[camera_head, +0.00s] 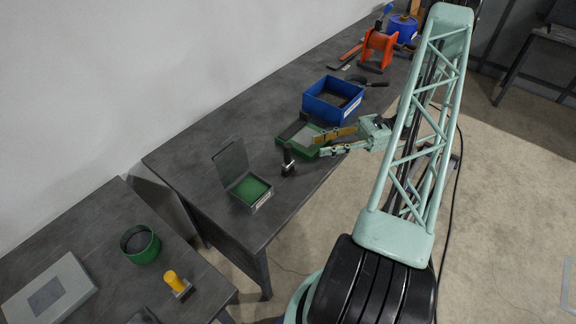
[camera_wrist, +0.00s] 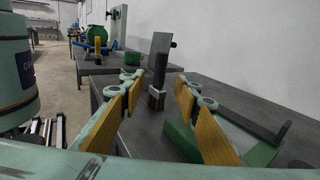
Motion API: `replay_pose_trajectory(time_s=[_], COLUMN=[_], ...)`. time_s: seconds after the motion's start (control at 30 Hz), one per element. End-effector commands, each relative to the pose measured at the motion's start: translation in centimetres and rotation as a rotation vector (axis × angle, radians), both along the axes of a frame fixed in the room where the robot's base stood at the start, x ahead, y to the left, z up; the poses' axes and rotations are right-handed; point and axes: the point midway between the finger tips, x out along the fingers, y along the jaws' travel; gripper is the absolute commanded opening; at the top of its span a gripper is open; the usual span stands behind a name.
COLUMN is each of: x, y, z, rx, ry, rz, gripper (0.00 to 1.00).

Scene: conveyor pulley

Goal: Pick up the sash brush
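The sash brush (camera_head: 288,162) is a small dark upright thing on the grey table, near its front edge. In the wrist view it (camera_wrist: 159,62) has a dark handle, a pale metal band and dark bristles at the bottom. My gripper (camera_head: 320,146) is open and empty, to the right of the brush in the head view, with its fingers pointing towards it. In the wrist view the brush shows in the gap between the two tan-padded fingers (camera_wrist: 160,86), beyond the fingertips and apart from them.
An open-lidded box with a green inside (camera_head: 249,189) stands left of the brush. A blue bin (camera_head: 325,110) and an orange reel (camera_head: 376,48) stand farther back.

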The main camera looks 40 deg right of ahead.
Motion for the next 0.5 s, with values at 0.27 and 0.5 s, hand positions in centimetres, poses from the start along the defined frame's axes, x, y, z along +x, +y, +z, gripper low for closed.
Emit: replay_pose_trajectory(time_s=[0.27, 0.5], x=[1.4, 2.8], y=[2.7, 5.4], z=[0.0, 0.0], rx=[0.001, 0.001], ry=[0.0, 0.0], rz=[0.002, 0.002], gripper=[0.3, 0.3])
